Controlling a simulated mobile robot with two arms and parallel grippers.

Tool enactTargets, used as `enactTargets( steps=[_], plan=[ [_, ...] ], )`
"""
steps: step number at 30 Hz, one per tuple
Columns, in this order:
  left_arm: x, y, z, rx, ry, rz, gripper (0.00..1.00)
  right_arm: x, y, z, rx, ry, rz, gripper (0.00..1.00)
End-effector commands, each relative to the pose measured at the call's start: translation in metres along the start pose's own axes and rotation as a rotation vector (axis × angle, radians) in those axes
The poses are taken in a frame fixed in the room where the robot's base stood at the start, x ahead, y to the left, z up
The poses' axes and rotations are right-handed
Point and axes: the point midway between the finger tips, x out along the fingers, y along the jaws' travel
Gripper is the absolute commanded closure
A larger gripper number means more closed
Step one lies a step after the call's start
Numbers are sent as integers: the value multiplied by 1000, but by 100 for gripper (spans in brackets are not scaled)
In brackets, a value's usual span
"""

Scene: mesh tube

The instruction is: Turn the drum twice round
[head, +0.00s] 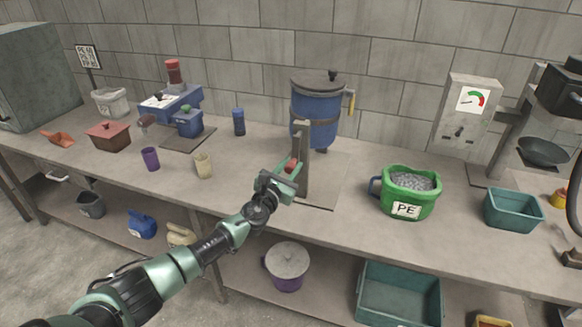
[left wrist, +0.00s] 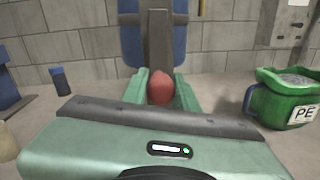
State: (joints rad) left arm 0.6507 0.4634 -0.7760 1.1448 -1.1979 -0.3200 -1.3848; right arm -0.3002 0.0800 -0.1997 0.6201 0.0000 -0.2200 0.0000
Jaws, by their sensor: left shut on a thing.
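The blue drum (head: 315,110) stands at the back middle of the bench in a stand with a brown upright (head: 304,165). It has a dark lid and a dark band. Its blue side also shows in the left wrist view (left wrist: 130,45), behind the upright. My left gripper (head: 290,167) is in front of the upright, shut on a red knob (left wrist: 160,86). The knob sits between the two green fingers in the left wrist view. The knob's link to the drum is hidden. My right gripper is not in view.
A green bucket (head: 408,203) marked PE, holding grey pellets, stands right of the stand. A teal bin (head: 512,210) is farther right.

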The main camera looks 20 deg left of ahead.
Motion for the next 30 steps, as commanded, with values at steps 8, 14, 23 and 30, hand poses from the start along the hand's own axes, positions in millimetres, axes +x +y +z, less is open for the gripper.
enactTargets(
  steps=[8, 14, 23, 30],
  plan=[
    [-1, 0, -2, 2, 3, -1, 50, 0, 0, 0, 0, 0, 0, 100],
    [0, 0, -1, 1, 1, 0, 50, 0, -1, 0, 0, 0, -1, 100],
    [-31, 0, 0, 0, 3, -3, 50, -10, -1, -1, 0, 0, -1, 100],
    [-68, 0, -2, 2, 3, -2, 50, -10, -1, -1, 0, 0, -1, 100]
  ],
)
